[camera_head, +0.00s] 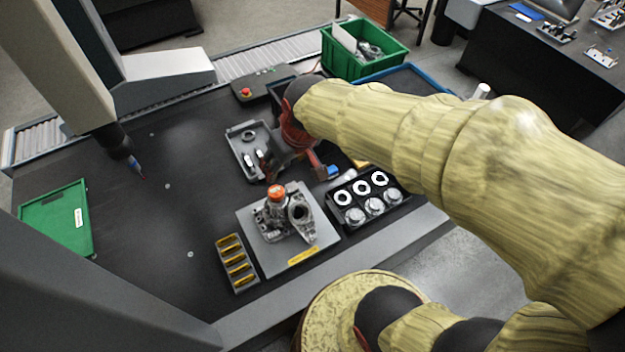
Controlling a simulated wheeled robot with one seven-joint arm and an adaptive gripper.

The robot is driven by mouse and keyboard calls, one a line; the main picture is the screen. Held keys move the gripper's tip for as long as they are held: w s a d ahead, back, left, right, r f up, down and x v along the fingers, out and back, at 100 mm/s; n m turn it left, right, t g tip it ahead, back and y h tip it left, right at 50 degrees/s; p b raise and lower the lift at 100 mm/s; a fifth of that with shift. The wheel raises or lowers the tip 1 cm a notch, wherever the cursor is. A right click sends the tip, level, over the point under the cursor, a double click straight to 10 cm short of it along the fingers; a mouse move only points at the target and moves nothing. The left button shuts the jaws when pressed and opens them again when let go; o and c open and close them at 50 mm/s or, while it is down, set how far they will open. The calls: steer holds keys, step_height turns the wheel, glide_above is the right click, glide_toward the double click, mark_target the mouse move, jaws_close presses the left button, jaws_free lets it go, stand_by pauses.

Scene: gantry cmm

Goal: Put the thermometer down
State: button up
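My gripper (294,168) is a red and dark unit at the end of my wood-patterned arm, above the middle of the dark table. Its fingers point down between a grey tray and a black parts holder. I cannot make out a thermometer for certain. A small blue piece (333,171) shows beside the right finger, and I cannot tell whether it is held or lies behind. The space between the fingertips is too small and partly hidden to tell if anything is gripped.
A grey fixture plate (247,232) with a metal casting and orange cap stands in front of the gripper. Nearby are a grey tray (236,150), black ring holder (392,209), yellow-slotted block (238,284), green tray (45,213), green bin (345,68) and hanging probe (134,165). The table's left-centre is clear.

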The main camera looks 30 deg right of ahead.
steer(key=s+r+m+t, duration=0.1)
steer(key=s+r, duration=0.6)
steer(key=s, duration=0.5)
steer(key=shift+s+d, duration=0.15)
steer(key=shift+d, duration=0.05)
steer(key=shift+r, duration=0.1)
step_height(320, 180, down, 9)
steer(key=b, duration=0.9)
